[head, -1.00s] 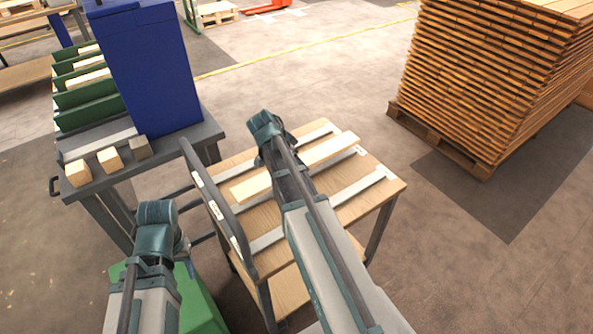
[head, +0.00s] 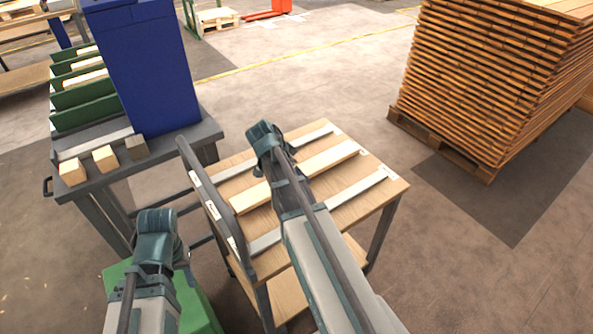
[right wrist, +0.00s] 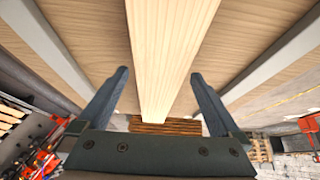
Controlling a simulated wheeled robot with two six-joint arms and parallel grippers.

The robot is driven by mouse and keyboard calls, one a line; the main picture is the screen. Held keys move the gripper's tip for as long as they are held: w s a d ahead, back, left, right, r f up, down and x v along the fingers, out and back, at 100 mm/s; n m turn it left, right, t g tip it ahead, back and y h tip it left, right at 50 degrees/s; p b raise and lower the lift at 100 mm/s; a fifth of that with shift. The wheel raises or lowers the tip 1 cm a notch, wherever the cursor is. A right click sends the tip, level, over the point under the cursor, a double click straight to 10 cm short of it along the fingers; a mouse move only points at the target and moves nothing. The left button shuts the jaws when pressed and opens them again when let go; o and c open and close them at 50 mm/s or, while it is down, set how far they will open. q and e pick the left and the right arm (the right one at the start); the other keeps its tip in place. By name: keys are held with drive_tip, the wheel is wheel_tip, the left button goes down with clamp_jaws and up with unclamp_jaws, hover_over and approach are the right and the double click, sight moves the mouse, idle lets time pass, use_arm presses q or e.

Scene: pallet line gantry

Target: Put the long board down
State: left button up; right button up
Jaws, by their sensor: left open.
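The long board (head: 310,168), pale wood, lies across the top of the wooden cart (head: 350,210), between two grey strips and parallel to them. It also shows in the right wrist view (right wrist: 168,50), running between the fingers. My right gripper (right wrist: 158,88) is open around the board, with a gap on each side. In the head view its wrist (head: 265,140) is above the board, and its fingers are hidden under the arm. My left gripper (head: 157,240) is open, away from the board at lower left; its fingertips are hard to make out.
The cart has a grey handle rail (head: 212,200) on its left side. A dark bench (head: 185,155) carries a blue cabinet (head: 150,70), green dividers and several small blocks. A tall stack of boards (head: 490,80) stands on a pallet at right. Floor between stack and cart is clear.

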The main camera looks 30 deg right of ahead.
drive_tip(key=shift+r, duration=0.1)
drive_tip(key=shift+a+r+p, duration=0.1)
drive_tip(key=shift+r+p, duration=0.2)
drive_tip(key=shift+p, duration=0.1)
drive_tip(key=p+v, duration=1)
drive_tip(key=v, duration=0.1)
drive_tip(key=shift+a+r, duration=0.15)
drive_tip(key=shift+r, duration=0.05)
drive_tip(key=shift+s+f, duration=0.1)
